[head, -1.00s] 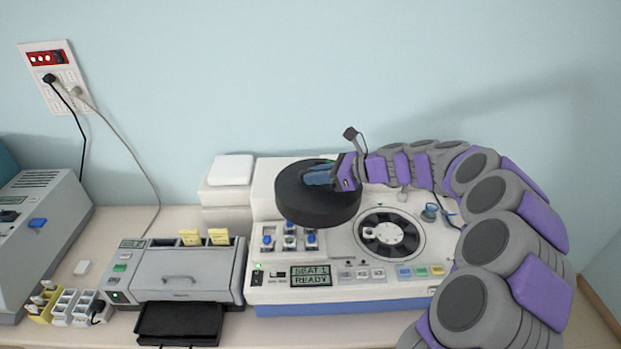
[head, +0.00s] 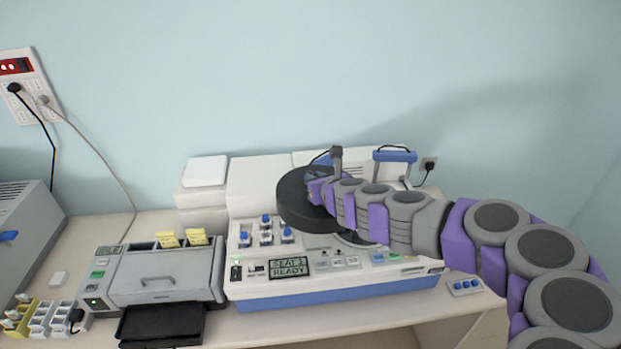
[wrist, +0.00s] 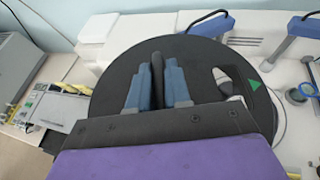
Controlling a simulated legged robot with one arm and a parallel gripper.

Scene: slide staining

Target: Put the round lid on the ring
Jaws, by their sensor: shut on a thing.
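My gripper (head: 318,184) is shut on the upright grip of the round black lid (head: 293,207). In the wrist view the blue fingers (wrist: 157,75) stand on either side of this dark grip, over the middle of the lid (wrist: 215,62). The lid has an oval opening and a green triangle near its right edge. It is held above the white machine, behind the small blue-topped pieces. The ring (head: 352,239) is on the machine's top, right of the lid in the head view, mostly hidden by the lid and my arm.
The machine's display (head: 292,265) reads ready. Blue handles (head: 395,155) stand at the back right of the machine. A grey device (head: 165,272) with yellow tabs is to the left. A small panel with blue buttons (head: 465,286) is at the right table edge.

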